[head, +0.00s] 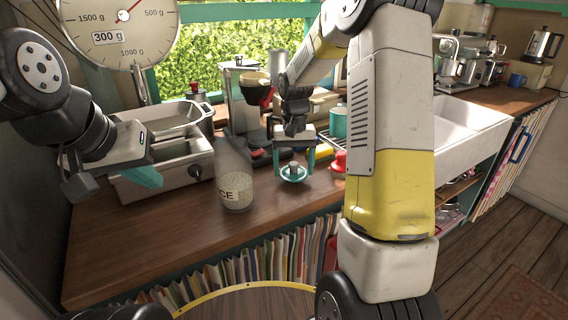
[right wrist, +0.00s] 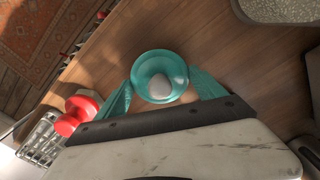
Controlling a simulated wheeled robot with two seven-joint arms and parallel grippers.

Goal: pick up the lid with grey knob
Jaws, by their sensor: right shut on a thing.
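The lid with the grey knob (head: 293,174) is a small round teal lid near the front of the wooden counter. In the right wrist view the lid (right wrist: 143,90) sits between the teal fingers of my right gripper (right wrist: 160,92), which touch its rim on both sides. My right gripper (head: 294,160) is shut on the lid from above. I cannot tell whether the lid rests on the counter or is slightly raised. My left gripper (head: 146,176) is at the left over the grey appliance, with one teal finger clearly visible; its opening is unclear.
A glass rice bottle (head: 234,180) stands left of the lid. A red lid (head: 339,161) lies close on the right, also in the right wrist view (right wrist: 78,113). A teal mug (head: 338,121), coffee maker (head: 243,92) and scale (head: 119,30) stand behind. The counter's front edge is near.

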